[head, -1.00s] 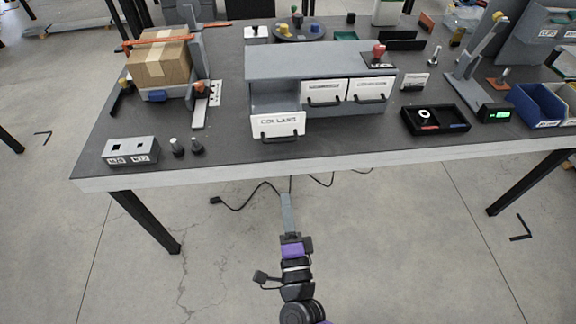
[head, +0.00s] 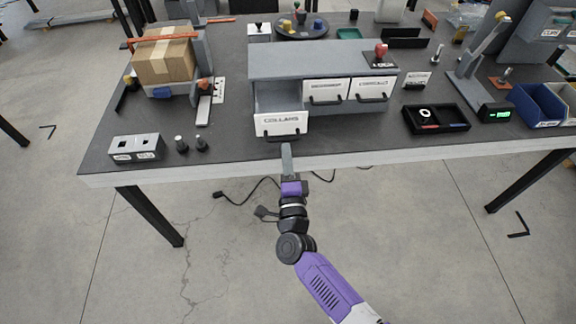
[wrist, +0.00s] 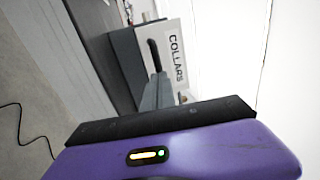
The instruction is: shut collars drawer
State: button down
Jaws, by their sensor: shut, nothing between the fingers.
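The collars drawer (head: 281,124) is the left one of three white-fronted drawers in a grey cabinet (head: 322,66) on the table. It stands pulled out, and its black handle is on the lower front. In the wrist view the drawer front (wrist: 176,52) reads COLLARS, turned sideways. My gripper (head: 286,148) is at the table's front edge, just in front of the drawer's handle. Its fingers (wrist: 157,92) are shut and empty, pointing at the drawer front. In the wrist view the fingertips overlap the drawer's handle area; I cannot tell whether they touch.
Two other drawers (head: 327,91) (head: 371,88) to the right look shut. A grey box with holes (head: 136,148) and two small dark pegs stand at the left front. A black tray (head: 436,118) lies to the right. The table's front edge (head: 400,157) is clear.

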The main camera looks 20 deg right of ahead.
jog(key=shift+w+d, duration=0.15)
jog(key=shift+w, duration=0.2)
